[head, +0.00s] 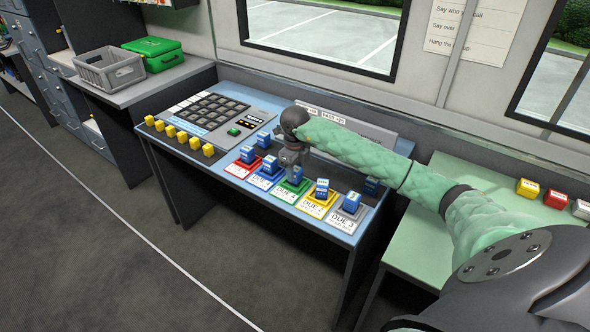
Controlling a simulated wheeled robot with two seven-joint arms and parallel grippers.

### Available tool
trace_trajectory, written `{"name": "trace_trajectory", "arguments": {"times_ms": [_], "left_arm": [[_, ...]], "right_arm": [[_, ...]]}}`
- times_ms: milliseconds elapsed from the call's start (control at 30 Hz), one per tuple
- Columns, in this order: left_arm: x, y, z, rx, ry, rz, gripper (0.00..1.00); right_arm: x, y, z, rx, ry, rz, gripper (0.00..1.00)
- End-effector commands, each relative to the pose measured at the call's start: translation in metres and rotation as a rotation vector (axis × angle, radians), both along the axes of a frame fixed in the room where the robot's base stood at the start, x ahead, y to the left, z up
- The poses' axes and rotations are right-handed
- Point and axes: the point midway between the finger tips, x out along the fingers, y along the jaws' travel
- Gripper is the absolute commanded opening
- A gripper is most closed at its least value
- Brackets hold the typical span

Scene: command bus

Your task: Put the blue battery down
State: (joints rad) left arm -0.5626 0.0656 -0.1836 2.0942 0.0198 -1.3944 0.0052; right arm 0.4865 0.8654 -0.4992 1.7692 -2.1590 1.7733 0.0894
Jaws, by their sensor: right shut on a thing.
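My right gripper (292,170) reaches down over the blue desk (233,189), above the green charging slot (284,194) in the front row. It is shut on a blue battery (295,177), which is at the green slot. I cannot tell whether the battery is fully seated or just above the slot. Similar blue batteries stand in the red slot (248,156), the blue slot (269,166), the yellow slot (321,190) and the grey slot (351,204). My left gripper is not in view.
A keypad panel (215,113) and several yellow blocks (182,137) are to the left. A green table (440,245) holds coloured blocks at right.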

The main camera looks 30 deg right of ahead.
Motion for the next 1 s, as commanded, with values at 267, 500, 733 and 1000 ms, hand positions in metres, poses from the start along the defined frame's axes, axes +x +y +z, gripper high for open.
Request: {"name": "trace_trajectory", "arguments": {"times_ms": [267, 500, 733, 1000], "left_arm": [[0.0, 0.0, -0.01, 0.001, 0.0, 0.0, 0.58], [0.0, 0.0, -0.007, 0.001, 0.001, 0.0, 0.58], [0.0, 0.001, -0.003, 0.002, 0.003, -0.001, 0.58], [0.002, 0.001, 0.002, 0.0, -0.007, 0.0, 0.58]], "right_arm": [[0.0, 0.0, -0.005, 0.0, -0.002, 0.0, 0.09], [0.0, 0.0, -0.006, 0.0, -0.002, 0.0, 0.09], [0.0, 0.0, -0.007, -0.001, -0.001, 0.0, 0.38], [0.0, 0.0, -0.007, -0.001, -0.001, 0.0, 0.58]]}}
